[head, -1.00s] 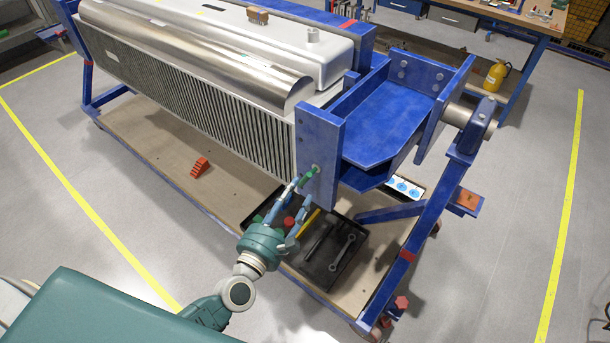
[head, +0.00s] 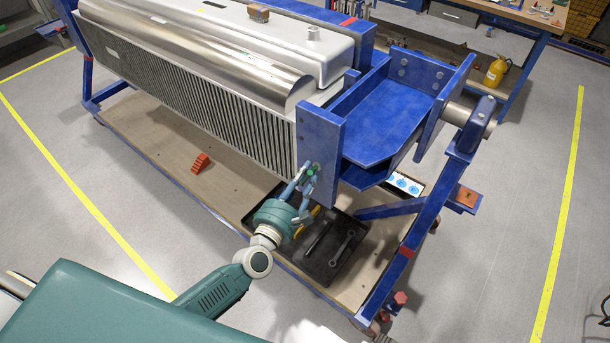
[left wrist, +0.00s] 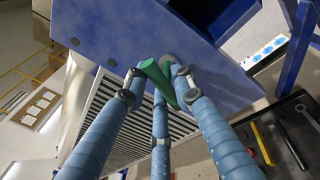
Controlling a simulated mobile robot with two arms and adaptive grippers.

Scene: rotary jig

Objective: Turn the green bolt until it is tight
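The green bolt (head: 312,169) sticks out of the lower part of the blue upright plate (head: 320,135) at the end of the jig. In the left wrist view the green bolt (left wrist: 157,78) shows as a short green bar, slanting in front of the plate. My left gripper (head: 306,175) has its blue fingers around it. In the left wrist view the fingertips (left wrist: 157,84) converge close about the bar from both sides and below, and look shut on it. The exact contact is partly hidden. My right gripper is not in view.
A black tray (head: 318,275) with a wrench (head: 343,250) lies on the jig's base below the bolt. A red stepped block (head: 201,163) lies on the base at left. The finned metal unit (head: 200,105) fills the left side. Blue frame legs (head: 420,230) stand at right.

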